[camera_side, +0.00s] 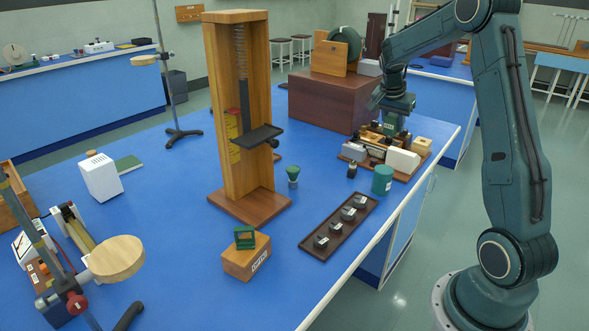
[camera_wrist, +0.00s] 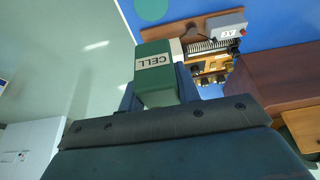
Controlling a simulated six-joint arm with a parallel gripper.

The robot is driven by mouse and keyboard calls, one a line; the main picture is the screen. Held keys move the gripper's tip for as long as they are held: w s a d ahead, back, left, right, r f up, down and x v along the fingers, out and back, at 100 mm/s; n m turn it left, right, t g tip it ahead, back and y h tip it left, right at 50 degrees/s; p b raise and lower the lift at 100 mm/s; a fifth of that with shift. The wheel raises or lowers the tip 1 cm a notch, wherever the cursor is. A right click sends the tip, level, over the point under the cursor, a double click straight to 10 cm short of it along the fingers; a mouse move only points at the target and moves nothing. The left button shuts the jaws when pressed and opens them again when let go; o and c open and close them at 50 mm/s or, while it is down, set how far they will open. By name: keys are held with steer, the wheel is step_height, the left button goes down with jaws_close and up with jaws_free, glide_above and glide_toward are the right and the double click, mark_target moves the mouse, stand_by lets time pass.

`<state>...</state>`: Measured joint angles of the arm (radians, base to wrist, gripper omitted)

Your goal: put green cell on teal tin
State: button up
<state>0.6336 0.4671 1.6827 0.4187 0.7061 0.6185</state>
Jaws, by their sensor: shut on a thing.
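The green cell (camera_wrist: 155,78), a box with a white "CELL" label, is held between the fingers of my gripper (camera_wrist: 158,90) in the wrist view. In the side view the green cell (camera_side: 390,125) shows under my gripper (camera_side: 393,112), at the right of the table above the wooden apparatus board. The teal tin (camera_side: 382,180) stands upright near the table's right edge, in front of that board. Its round top (camera_wrist: 152,8) shows at the upper edge of the wrist view, apart from the cell.
The apparatus board (camera_side: 410,172) carries a white block (camera_side: 402,161) and a grey box (camera_side: 354,152). A small dark weight (camera_side: 352,171) stands left of the tin. A dark tray of weights (camera_side: 338,228) lies in front. A large brown box (camera_side: 327,102) stands behind.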

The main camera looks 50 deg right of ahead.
glide_above(385, 168)
step_height(385, 168, down, 8)
steer(key=shift+a, duration=0.1)
steer(key=shift+f, duration=2.15)
steer(key=shift+f, duration=0.15)
steer(key=o, duration=1)
steer(key=shift+o, duration=0.2)
steer(key=v, duration=1.2)
steer(key=shift+r, duration=0.25)
